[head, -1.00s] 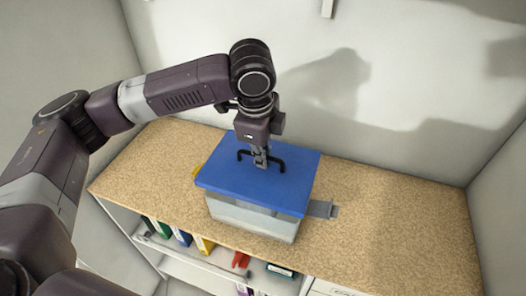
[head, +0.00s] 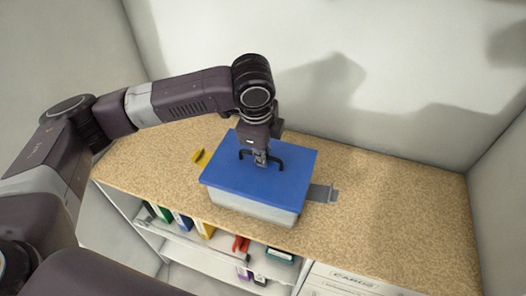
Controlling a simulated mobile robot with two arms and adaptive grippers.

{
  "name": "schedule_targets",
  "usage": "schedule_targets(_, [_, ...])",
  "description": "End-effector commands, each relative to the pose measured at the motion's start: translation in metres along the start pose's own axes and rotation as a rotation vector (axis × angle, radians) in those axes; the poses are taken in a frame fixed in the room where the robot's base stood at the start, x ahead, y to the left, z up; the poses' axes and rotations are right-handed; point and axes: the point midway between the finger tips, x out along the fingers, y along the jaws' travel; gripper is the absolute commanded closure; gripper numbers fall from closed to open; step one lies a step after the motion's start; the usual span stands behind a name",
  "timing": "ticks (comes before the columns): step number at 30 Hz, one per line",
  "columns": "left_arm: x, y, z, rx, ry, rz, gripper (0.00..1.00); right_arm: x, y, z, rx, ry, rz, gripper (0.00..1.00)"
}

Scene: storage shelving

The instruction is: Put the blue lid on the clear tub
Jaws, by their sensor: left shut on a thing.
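The blue lid (head: 265,187) has a black handle (head: 279,162) on top. My left gripper (head: 261,162) comes down from above and is shut on the handle near its middle. The lid lies level over the clear tub (head: 253,208) on the counter. Only a low strip of the tub's front wall shows below the lid, and I see no gap between them. The tub's rim and inside are hidden by the lid. My right gripper is not in view.
The speckled counter (head: 400,205) is clear to the right. A flat grey piece (head: 322,193) sticks out right of the tub, and a yellow piece (head: 200,157) lies to its left. Binders (head: 182,221) and other items stand on the shelf below. Walls close the back and right.

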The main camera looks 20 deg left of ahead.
Motion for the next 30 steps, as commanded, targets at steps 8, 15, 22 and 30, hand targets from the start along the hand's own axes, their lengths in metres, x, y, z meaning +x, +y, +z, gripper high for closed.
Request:
schedule_targets(8, [0.0046, 0.0012, -0.0003, 0.001, 0.000, 0.001, 1.00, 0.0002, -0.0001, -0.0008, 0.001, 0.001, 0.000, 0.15])
schedule_targets(15, [0.0045, 0.0011, -0.0003, 0.001, 0.001, 0.000, 1.00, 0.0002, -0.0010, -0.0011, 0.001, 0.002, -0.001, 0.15])
schedule_targets(22, [0.0044, 0.0011, -0.0003, 0.001, 0.001, 0.000, 0.73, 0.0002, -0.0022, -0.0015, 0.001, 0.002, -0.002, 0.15])
schedule_targets(30, [0.0027, 0.0011, -0.0004, 0.001, 0.001, 0.000, 0.73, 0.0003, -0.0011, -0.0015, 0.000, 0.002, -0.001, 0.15])
